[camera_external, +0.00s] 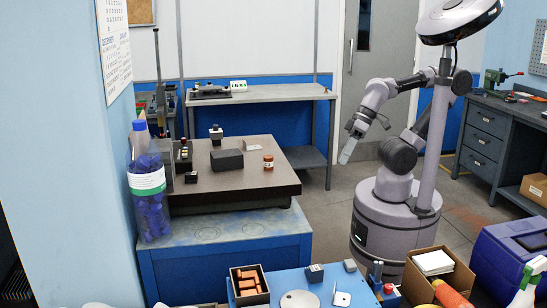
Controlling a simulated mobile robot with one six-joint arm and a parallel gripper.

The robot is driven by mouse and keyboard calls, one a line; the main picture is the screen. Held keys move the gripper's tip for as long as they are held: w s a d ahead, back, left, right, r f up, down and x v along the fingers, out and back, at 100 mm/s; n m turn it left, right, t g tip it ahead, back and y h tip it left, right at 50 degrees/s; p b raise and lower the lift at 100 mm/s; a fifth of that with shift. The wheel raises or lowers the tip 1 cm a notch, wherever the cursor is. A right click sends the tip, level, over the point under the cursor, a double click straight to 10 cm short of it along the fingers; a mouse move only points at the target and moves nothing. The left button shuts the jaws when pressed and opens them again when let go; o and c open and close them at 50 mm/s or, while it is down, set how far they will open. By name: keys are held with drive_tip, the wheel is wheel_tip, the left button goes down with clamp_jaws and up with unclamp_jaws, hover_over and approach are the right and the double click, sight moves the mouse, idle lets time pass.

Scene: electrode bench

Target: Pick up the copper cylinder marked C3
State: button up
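Several copper-coloured cylinders (248,283) lie in a small dark open box (233,279) on the blue bench at the front. Their marks are too small to read, so I cannot tell which one is C3. A small reddish-brown cylinder with a pale band (268,163) stands upright on the dark-topped table at the middle left; its mark is also unreadable. My gripper (347,153) hangs in the air to the right of that table, well apart from all the cylinders. It is too small to tell whether the fingers are open or shut. No held object shows.
The blue bench (266,304) also bears a round grey disc (300,300) and small blocks. A dark box (227,159) sits on the dark-topped table (230,187). A cardboard box (420,283) stands at the front right. Open floor lies between table and my base.

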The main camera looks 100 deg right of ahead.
drive_tip(key=shift+o, duration=0.2)
drive_tip(key=o, duration=0.3)
